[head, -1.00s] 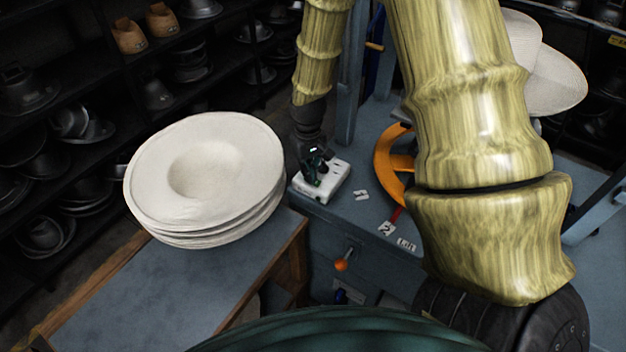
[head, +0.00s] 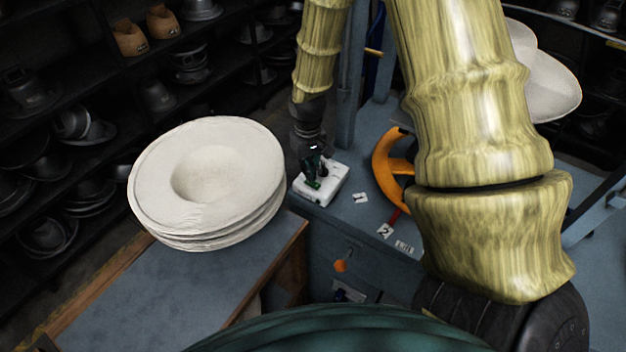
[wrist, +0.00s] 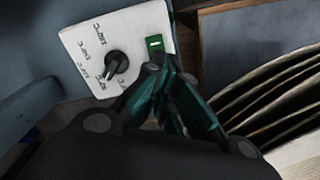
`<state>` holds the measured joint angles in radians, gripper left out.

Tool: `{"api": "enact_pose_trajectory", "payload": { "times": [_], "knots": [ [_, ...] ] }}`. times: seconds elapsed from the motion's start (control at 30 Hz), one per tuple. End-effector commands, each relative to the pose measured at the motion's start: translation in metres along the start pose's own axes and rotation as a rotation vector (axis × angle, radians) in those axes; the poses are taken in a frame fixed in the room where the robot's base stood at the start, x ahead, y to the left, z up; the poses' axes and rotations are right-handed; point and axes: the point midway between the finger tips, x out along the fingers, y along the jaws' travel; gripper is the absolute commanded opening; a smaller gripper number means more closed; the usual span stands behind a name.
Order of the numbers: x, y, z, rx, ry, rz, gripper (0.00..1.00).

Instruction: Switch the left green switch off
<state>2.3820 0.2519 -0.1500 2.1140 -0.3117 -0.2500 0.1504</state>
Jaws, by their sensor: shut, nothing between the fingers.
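A white control box (head: 330,188) sits on the blue table in the head view. In the wrist view its white face (wrist: 90,40) carries a black rotary knob (wrist: 116,63) with printed labels around it. A green switch (wrist: 155,43) is set in the same face, right of the knob. My gripper (wrist: 166,78) is shut and empty, with its teal fingers just below the green switch in the wrist view. I cannot tell whether they touch it. In the head view my gripper (head: 312,172) is over the box and hides part of it.
A stack of pale felt hats (head: 208,180) stands on a table left of the box, close to my gripper. An orange wheel (head: 388,168) is to the right. An orange knob (head: 340,265) sticks out from the front below. Dark shelves stand behind.

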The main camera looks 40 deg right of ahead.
Motion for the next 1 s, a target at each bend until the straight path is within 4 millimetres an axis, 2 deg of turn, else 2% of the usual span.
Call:
{"api": "enact_pose_trajectory", "payload": {
  "times": [0.6,1.0],
  "knots": [
    [-0.040,0.000,0.000,0.001,0.000,0.000,0.00],
    [-0.042,0.000,0.000,0.001,0.000,0.000,0.00]
  ]
}}
